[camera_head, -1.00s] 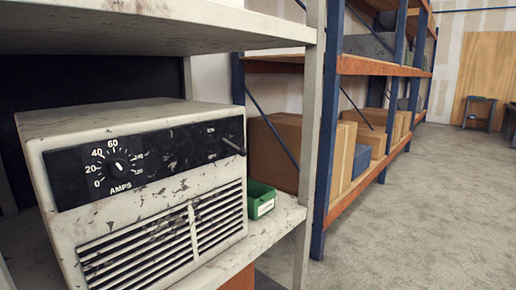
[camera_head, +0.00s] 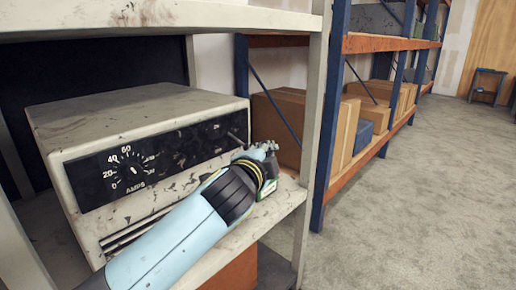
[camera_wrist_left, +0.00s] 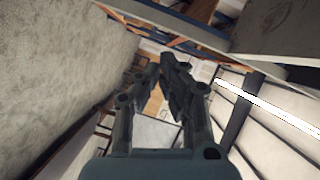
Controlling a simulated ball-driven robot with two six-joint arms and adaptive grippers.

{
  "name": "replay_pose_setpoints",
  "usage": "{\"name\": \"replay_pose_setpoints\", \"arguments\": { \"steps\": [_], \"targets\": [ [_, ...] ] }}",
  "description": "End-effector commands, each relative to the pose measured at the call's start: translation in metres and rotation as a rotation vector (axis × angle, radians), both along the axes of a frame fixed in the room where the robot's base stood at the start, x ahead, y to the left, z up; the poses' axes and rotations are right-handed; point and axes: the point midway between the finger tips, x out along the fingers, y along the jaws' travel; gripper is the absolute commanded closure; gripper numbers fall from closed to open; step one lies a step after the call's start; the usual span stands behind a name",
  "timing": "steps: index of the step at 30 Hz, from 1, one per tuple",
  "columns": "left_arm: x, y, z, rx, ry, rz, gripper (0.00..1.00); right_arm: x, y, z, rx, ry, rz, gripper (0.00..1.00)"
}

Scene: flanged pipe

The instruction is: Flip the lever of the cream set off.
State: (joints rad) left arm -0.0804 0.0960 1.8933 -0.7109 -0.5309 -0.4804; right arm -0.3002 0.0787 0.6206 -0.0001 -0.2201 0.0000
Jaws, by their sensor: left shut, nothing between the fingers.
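The cream set (camera_head: 140,105) is a scuffed metal box on a grey shelf, with a black front panel, an AMPS dial (camera_head: 130,170) and a slatted grille. Its lever (camera_head: 236,139) is a thin rod at the right end of the panel. My left gripper (camera_head: 268,148) is shut and empty, just right of the lever at nearly its height. Whether they touch cannot be told. My forearm hides most of the grille. In the left wrist view my left fingers (camera_wrist_left: 168,75) point away from the camera; the lever cannot be made out there. My right gripper is not in view.
Blue and orange racks with cardboard boxes (camera_head: 285,125) stand beyond. The upper shelf (camera_head: 150,14) overhangs the set. The floor at right is clear.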

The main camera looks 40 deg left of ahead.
Motion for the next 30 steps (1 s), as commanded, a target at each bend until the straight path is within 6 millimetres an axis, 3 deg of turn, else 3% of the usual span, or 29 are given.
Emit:
{"name": "replay_pose_setpoints", "arguments": {
  "steps": [6, 15, 30],
  "targets": [
    [0.043, 0.016, -0.005, 0.001, -0.001, 0.000, 1.00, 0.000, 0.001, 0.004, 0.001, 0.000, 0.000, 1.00],
    [0.035, 0.049, -0.017, 0.001, 0.000, -0.001, 1.00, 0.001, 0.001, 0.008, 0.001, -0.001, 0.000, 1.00],
    [0.034, 0.053, -0.023, 0.012, -0.001, -0.001, 1.00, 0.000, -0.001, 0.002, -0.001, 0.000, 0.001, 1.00]
  ]
}}
